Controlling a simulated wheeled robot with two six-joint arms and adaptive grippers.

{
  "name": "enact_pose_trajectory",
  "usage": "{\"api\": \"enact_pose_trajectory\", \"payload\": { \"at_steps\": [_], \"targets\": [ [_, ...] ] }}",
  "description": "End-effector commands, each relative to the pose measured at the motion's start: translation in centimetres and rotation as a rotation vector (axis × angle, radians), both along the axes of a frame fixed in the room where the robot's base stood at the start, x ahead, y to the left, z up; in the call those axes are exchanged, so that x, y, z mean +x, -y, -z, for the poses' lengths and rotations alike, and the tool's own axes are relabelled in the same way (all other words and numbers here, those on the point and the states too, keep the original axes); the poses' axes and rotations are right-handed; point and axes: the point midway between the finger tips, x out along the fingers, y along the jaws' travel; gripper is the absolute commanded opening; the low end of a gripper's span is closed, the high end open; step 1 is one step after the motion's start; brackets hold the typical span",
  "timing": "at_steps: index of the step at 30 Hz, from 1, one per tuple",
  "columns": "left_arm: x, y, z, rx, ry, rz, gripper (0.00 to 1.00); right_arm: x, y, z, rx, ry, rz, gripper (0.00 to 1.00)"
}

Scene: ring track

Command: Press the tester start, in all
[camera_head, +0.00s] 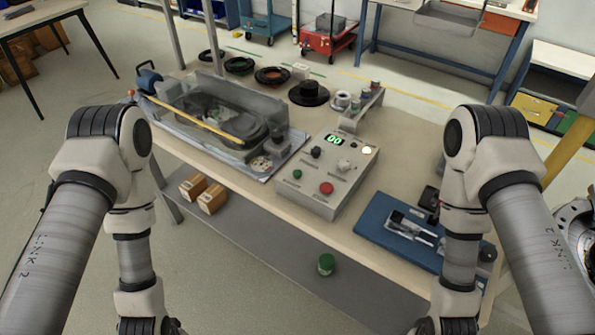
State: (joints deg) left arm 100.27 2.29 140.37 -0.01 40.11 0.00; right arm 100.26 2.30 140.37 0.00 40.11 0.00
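The tester is a grey control box (310,192) on the workbench, with a green lit display (335,140) reading what looks like 00. On its sloped face are a red button (326,188), a small green button (297,174), a black knob (316,152), a pale knob or switch (343,166) and a pale round lamp or button (367,150). No labels are legible. My two arms hang down at the left and right of the view, apart from the box. Both run out at the bottom edge, and no gripper fingers show. Nothing touches the buttons.
A clear-covered ring track (215,112) with a yellow bar stands left of the box. A blue mat (385,238) with a metal fixture lies to the right. Black rings (272,76) and a black disc (309,93) sit behind. A green-topped jar (326,264) stands on the lower shelf.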

Motion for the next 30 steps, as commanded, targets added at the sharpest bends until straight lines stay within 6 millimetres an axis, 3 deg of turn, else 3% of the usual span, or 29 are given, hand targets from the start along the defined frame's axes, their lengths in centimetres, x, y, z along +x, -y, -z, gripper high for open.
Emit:
{"api": "enact_pose_trajectory", "payload": {
  "at_steps": [1,4,5,30],
  "targets": [
    [0.00,0.00,0.00,0.000,0.000,0.000,0.40,0.00,0.00,0.00,0.000,0.000,0.000,0.40],
    [0.00,0.00,0.00,0.000,0.000,0.000,0.05,0.00,0.00,0.00,0.000,0.000,0.000,0.40],
    [0.00,0.00,0.00,0.000,0.000,0.000,0.00,0.00,0.00,0.00,0.000,0.000,0.000,0.40],
    [-0.01,0.00,0.00,0.000,0.000,0.000,0.00,0.00,0.00,0.00,0.000,0.000,0.000,0.40]
  ]
}}
